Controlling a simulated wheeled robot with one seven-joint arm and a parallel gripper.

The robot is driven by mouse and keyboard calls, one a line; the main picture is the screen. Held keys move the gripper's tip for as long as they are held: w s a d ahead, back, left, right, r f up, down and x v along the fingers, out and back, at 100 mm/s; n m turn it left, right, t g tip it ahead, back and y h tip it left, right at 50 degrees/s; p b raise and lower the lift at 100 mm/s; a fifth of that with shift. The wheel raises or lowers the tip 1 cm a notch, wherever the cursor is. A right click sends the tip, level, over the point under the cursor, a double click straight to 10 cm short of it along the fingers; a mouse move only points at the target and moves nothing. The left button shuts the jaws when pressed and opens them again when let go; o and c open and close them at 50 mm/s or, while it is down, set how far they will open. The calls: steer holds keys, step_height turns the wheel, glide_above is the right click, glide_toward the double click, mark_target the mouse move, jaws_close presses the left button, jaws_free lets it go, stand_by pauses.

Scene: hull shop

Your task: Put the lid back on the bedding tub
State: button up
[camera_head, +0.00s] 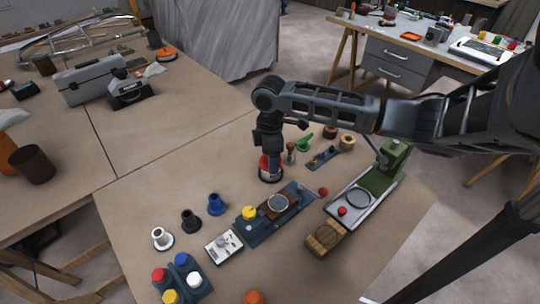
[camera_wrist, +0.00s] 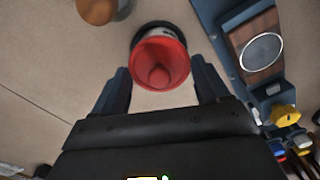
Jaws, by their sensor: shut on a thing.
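My gripper (camera_head: 270,158) points down over the table, right at a small round red piece with a dark base (camera_head: 270,174). In the wrist view my gripper's two fingers (camera_wrist: 161,88) stand on either side of the red piece (camera_wrist: 160,60), which is dished with a blunt cone in its middle; it looks like the lid. My gripper is shut on it. A dark ring and a pale band (camera_wrist: 158,30) show just beyond the red piece, likely the bedding tub. I cannot tell whether the lid is seated on it or held above.
A blue fixture (camera_head: 262,228) with a brown plate and grey disc lies close by. White, black and blue flanged pieces (camera_head: 190,220) stand front left. A green-ended tray (camera_head: 350,205) is at right. Small items stand just behind my gripper.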

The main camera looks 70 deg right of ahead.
stand_by(0.3)
steer(key=o, duration=1)
steer(key=shift+r, duration=3.45)
jaws_close()
